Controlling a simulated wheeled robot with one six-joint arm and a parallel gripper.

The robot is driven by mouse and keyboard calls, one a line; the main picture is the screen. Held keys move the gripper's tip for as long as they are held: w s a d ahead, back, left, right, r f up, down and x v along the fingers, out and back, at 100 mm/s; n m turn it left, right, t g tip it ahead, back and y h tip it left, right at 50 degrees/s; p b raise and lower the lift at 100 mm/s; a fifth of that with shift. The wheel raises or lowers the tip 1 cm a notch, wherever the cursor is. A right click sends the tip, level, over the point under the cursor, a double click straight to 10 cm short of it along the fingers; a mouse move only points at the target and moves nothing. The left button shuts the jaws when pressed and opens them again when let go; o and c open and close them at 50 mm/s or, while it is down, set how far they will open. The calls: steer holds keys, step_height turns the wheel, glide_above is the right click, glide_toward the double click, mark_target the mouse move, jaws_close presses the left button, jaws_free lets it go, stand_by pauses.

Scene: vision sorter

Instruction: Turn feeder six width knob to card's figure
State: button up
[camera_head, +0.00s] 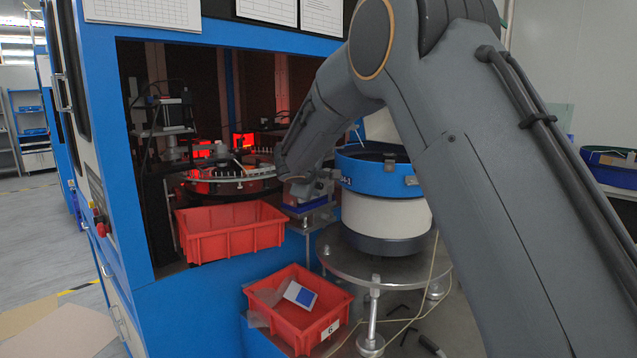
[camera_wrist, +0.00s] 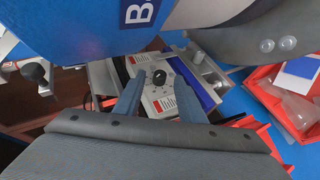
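The black width knob (camera_wrist: 160,77) sits on a pale panel with a printed scale in the wrist view. I cannot read the scale's figures or the knob's setting. My gripper (camera_wrist: 158,92) is open, one finger on each side of the knob in the picture, with visible gaps; I cannot tell its height above it. In the head view my gripper (camera_head: 303,189) is small and partly hidden beside the feeder bowl. A white and blue card (camera_head: 300,294) lies in the front red bin (camera_head: 290,325), labelled 6. The card also shows in the wrist view (camera_wrist: 299,67), its figure unreadable.
The blue and white feeder bowl (camera_head: 385,205) stands close right of my gripper on a round metal plate (camera_head: 345,262). A second red bin (camera_head: 230,232) hangs at the blue machine's opening. A toothed glass disc (camera_head: 232,184) lies inside. Loose tools lie below the plate.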

steer(key=shift+w+d+f, duration=0.2)
steer(key=shift+w+f, duration=0.1)
steer(key=shift+w, duration=0.2)
jaws_close()
steer(key=shift+f+b, duration=0.15)
steer(key=shift+b, duration=0.15)
steer(key=shift+f+b, duration=0.1)
steer(key=shift+b, duration=0.7)
